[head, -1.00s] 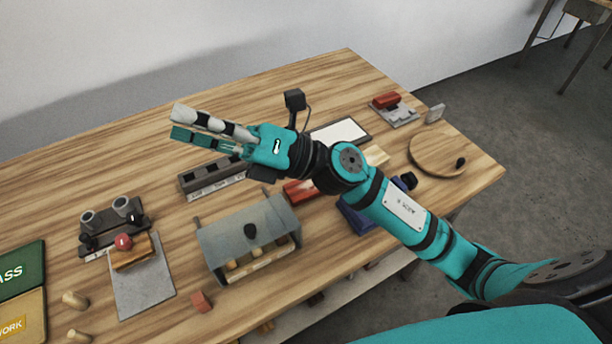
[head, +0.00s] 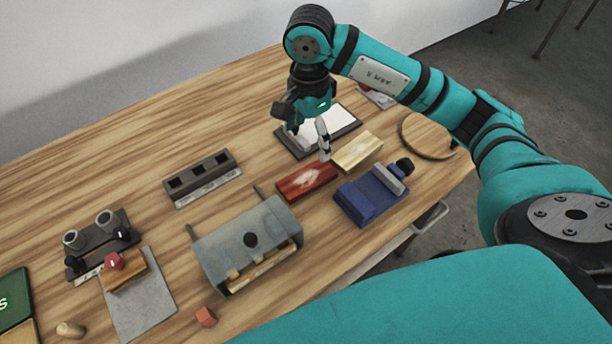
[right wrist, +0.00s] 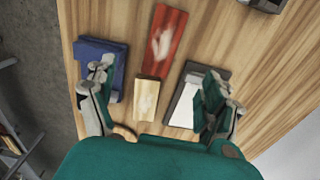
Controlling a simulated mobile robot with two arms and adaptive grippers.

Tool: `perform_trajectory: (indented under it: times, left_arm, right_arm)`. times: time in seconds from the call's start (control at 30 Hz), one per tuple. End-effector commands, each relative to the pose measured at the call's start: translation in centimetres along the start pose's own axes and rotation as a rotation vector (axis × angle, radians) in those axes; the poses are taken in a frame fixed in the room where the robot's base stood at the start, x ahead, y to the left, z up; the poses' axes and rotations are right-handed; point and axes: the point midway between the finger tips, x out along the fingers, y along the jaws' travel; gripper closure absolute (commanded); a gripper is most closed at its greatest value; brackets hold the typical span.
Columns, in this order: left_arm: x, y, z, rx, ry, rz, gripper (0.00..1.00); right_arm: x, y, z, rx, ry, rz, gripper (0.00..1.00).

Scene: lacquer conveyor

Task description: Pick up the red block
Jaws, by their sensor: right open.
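The red block (head: 306,181) is a long red piece with a pale patch on its top, lying flat on the wooden table. It also shows whole in the right wrist view (right wrist: 164,40), ahead of my fingers and beyond a cream block. My right gripper (head: 308,138) points down, open and empty, just behind the red block in the head view. In the right wrist view its two fingers (right wrist: 157,82) are spread wide, with the cream block between them in the picture. My left gripper is not in view.
The cream block (head: 357,152) lies end to end with the red block. A blue vise-like tool (head: 358,203) sits to its right, a grey-framed white pad (head: 343,124) behind, and a grey hooded box (head: 240,236) in front left. Bare table lies left of the red block.

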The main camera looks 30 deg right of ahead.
Motion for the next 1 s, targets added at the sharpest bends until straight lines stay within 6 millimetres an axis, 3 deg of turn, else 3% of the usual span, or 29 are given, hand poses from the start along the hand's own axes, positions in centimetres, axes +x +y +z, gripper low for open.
perform_trajectory:
  times: [0.3, 0.63, 0.8, 1.0]
  left_arm:
    - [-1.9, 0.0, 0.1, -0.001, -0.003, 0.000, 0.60]
    - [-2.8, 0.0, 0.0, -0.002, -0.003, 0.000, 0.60]
    - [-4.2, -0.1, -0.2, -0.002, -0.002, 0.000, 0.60]
    - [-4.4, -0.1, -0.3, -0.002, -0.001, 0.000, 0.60]
  right_arm:
    - [6.7, 0.1, 0.1, 0.000, -0.003, 0.005, 0.15]
    - [9.5, -0.1, 0.0, 0.000, -0.004, 0.003, 0.15]
    - [11.9, -0.3, -0.3, 0.001, -0.004, 0.006, 0.15]
    - [14.0, -0.4, -0.3, -0.001, -0.004, 0.000, 0.15]
